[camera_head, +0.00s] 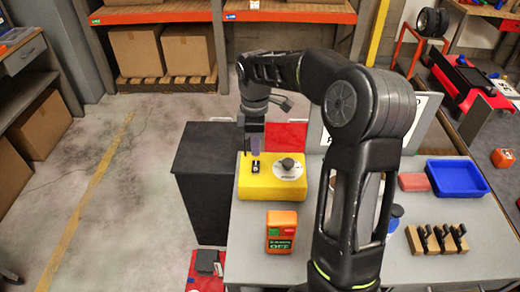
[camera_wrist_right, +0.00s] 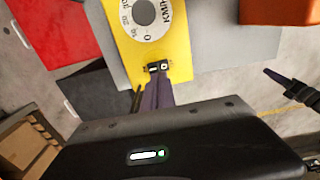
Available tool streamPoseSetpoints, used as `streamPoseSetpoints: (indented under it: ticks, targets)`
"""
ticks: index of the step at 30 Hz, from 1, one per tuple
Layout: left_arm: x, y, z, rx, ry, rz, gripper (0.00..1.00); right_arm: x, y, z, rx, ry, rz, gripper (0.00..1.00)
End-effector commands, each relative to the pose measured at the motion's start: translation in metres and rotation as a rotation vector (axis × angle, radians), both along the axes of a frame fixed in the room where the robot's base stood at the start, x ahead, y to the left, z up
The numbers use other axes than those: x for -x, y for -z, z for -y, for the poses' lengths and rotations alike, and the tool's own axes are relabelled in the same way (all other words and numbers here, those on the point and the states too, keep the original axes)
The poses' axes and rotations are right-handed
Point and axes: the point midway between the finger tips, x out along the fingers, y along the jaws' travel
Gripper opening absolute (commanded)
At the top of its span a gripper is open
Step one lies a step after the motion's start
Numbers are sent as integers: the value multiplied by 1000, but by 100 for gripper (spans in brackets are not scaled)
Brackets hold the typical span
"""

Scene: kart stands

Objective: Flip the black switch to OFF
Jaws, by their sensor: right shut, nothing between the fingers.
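The black switch (camera_head: 255,167) is a small dark rocker with white marks, on top of the yellow box (camera_head: 262,192). In the right wrist view the switch (camera_wrist_right: 158,66) sits near the end of the yellow face. My right gripper (camera_head: 252,150) is shut and empty, pointing down right by the switch. In that wrist view its fingertips (camera_wrist_right: 157,84) partly cover the switch area; I cannot tell whether they touch. The switch's position is too small to read. What looks like my left gripper (camera_wrist_right: 270,75) shows at the right, too small to judge its fingers.
A black knob (camera_head: 288,164) on a white dial stands beside the switch. An orange box marked OFF (camera_head: 281,231) stands in front of the yellow box. A red sheet (camera_head: 286,136) lies behind it. A blue tray (camera_head: 457,177) is at the right. A dark cabinet (camera_head: 205,180) adjoins the table's left.

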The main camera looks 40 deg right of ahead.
Motion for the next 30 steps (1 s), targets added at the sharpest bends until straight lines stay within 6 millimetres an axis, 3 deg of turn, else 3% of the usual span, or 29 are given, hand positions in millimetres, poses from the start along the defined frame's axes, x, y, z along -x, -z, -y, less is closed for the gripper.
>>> streamPoseSetpoints:
  ticks: [1, 5, 12, 30]
  targets:
    - [0, 9, 0, 0, -1, 0, 62, 0, -6, 2, 3, 3, 7, 0]
    - [0, 14, 0, 1, -1, 1, 62, 1, -35, 1, 3, 1, 7, 0]
    - [0, 11, 0, 1, 0, 3, 62, 3, -78, 0, 2, 2, 4, 0]
    - [0, 11, 0, 2, -1, 2, 62, 4, -86, -1, 1, 2, 1, 0]
